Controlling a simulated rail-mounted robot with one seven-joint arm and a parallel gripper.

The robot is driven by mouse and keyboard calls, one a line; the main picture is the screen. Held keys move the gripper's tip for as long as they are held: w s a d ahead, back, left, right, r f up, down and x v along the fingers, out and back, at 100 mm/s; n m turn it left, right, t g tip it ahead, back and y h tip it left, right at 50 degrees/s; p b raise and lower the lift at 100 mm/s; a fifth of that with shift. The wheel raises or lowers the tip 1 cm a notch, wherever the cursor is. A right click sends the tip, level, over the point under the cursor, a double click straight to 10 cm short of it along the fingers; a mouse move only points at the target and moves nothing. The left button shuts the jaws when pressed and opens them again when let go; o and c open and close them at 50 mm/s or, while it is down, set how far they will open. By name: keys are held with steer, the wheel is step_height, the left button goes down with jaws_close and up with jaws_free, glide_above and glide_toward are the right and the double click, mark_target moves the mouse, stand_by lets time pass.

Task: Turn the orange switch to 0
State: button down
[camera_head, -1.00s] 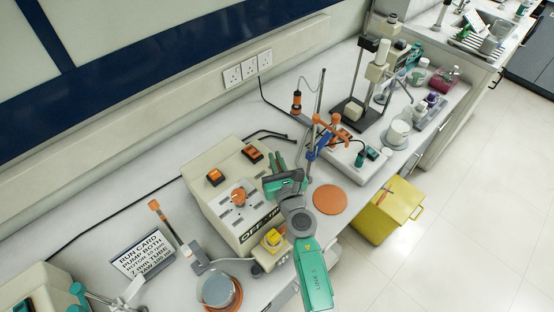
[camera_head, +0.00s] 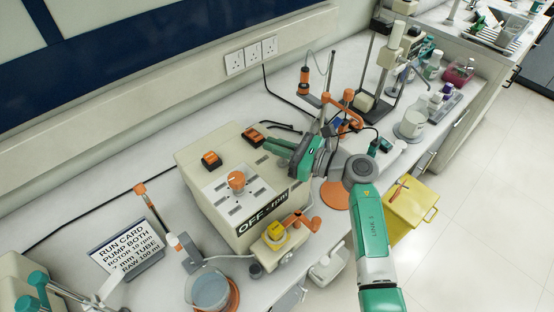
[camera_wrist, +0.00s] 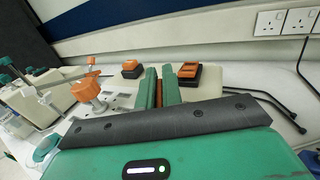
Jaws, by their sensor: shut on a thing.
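The cream pump box carries an orange rotary knob (camera_head: 236,181) on its pale panel, also in the wrist view (camera_wrist: 86,91). Two orange rockers in black frames sit behind it: a left one (camera_head: 211,158) and a right one (camera_head: 253,135). Both show in the wrist view, left (camera_wrist: 131,68) and right (camera_wrist: 188,71). I cannot tell which is the task's switch or read its setting. My gripper (camera_head: 270,145) is just right of the right rocker; its green fingers (camera_wrist: 160,72) are close together on a narrow orange-brown thing I cannot identify. Contact with the rocker is unclear.
A yellow-topped pump head with an orange crank (camera_head: 297,222) is at the box's front. A run card (camera_head: 125,250) and a beaker (camera_head: 209,290) stand left and front. An orange-clamped stand (camera_head: 328,90) rises behind my arm. Black cable lies behind the box.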

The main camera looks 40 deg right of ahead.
steer(key=n+g+y+b, duration=0.1)
steer(key=y+b, duration=0.1)
steer(key=b, duration=0.2)
steer(key=f+n+g+y+b, duration=0.1)
steer(key=n+b, duration=0.1)
steer(key=b, duration=0.2)
steer(key=shift+s+a+y, duration=0.1)
steer(key=shift+a+y, duration=0.05)
steer(key=shift+y, duration=0.25)
steer(key=b, duration=0.1)
steer(key=n+g+y+b, duration=0.1)
steer(key=b, duration=0.1)
steer(key=shift+a+r, duration=0.1)
steer(key=shift+r, duration=0.15)
steer(key=shift+r+g+y+b, duration=0.1)
steer(key=shift+g+y+b, duration=0.3)
steer(key=shift+y, duration=0.1)
steer(key=shift+s+r+n, duration=0.1)
steer(key=shift+r+n, duration=0.1)
steer(key=shift+n, duration=0.1)
steer(key=shift+a, duration=0.1)
steer(key=c, duration=1.6)
jaws_free()
steer(key=shift+o, duration=0.2)
